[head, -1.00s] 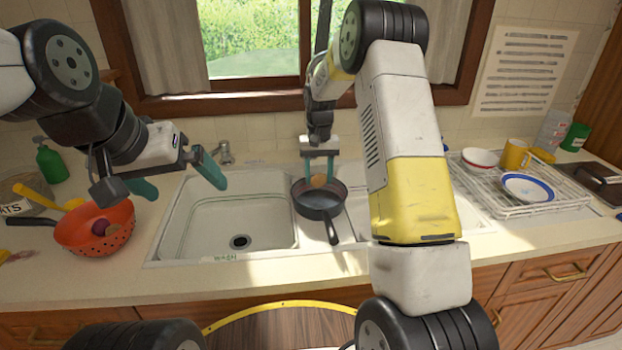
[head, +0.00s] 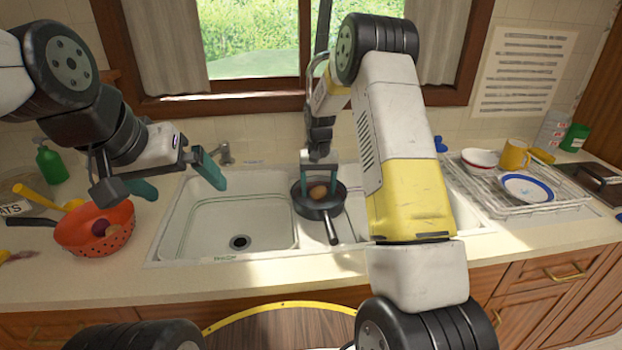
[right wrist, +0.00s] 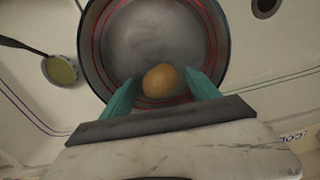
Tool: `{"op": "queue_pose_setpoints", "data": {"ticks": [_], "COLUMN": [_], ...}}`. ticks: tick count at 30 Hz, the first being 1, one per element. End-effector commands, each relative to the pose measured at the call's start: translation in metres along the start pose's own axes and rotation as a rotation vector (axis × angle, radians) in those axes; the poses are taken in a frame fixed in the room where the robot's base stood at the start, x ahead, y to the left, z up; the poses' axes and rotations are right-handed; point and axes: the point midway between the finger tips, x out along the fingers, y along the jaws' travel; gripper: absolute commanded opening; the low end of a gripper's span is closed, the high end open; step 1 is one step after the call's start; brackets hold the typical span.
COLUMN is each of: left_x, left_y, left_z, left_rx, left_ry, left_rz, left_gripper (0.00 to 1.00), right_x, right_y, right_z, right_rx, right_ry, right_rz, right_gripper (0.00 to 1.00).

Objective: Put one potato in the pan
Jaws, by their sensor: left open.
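The dark pan (head: 303,208) sits over the divider between the sink basins, its handle toward me. A brown potato (head: 318,192) lies inside the pan; it also shows in the right wrist view (right wrist: 163,80), near the pan's rim closest to the gripper. My right gripper (head: 319,175) is open just above the pan. In the right wrist view its teal fingers (right wrist: 160,82) stand on both sides of the potato, with gaps. My left gripper (head: 177,182) is open and empty above the counter and the left basin's edge.
An orange colander (head: 78,240) with a purple item and a brownish item stands on the left counter. A green bottle (head: 50,162) is behind it. A dish rack (head: 540,208) with a plate, bowl and yellow mug is at right. The left basin (head: 238,215) is empty.

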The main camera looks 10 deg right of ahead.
Motion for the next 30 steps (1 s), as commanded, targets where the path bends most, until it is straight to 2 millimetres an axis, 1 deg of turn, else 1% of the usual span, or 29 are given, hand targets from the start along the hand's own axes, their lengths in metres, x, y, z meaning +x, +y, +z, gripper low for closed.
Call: {"op": "queue_pose_setpoints", "data": {"ticks": [5, 8, 11, 18, 21, 24, 27, 29, 30], "left_x": [0.000, 0.000, 0.000, 0.000, 0.000, 0.000, 0.000, 0.000, 0.000], "left_y": [0.000, 0.000, 0.000, 0.000, 0.000, 0.000, 0.000, 0.000, 0.000], "left_z": [0.000, 0.000, 0.000, 0.000, 0.000, 0.000, 0.000, 0.000, 0.000], "left_rx": [0.000, 0.000, 0.000, 0.000, 0.000, 0.000, 0.000, 0.000, 0.000], "left_ry": [0.000, 0.000, 0.000, 0.000, 0.000, 0.000, 0.000, 0.000, 0.000], "left_rz": [0.000, 0.000, 0.000, 0.000, 0.000, 0.000, 0.000, 0.000, 0.000], "left_gripper": [1.00, 1.00, 1.00, 1.00, 1.00, 1.00, 1.00, 1.00, 1.00], "right_x": [-0.002, -0.010, -0.026, -0.079, -0.097, -0.111, -0.119, -0.125, -0.132], "right_y": [0.000, 0.000, 0.000, 0.000, 0.000, 0.000, 0.000, 0.000, 0.001], "right_z": [0.000, -0.001, -0.001, -0.001, -0.001, -0.001, 0.000, 0.002, 0.004], "right_rx": [0.000, 0.000, 0.000, 0.000, -0.001, -0.001, -0.001, -0.001, -0.002], "right_ry": [0.001, 0.002, 0.004, 0.004, 0.004, 0.003, 0.001, 0.006, 0.013], "right_rz": [0.000, 0.000, -0.001, -0.001, -0.001, 0.000, 0.000, -0.003, -0.007], "right_gripper": [0.70, 0.70, 0.70, 0.70, 0.70, 0.70, 0.70, 0.70, 0.70]}}
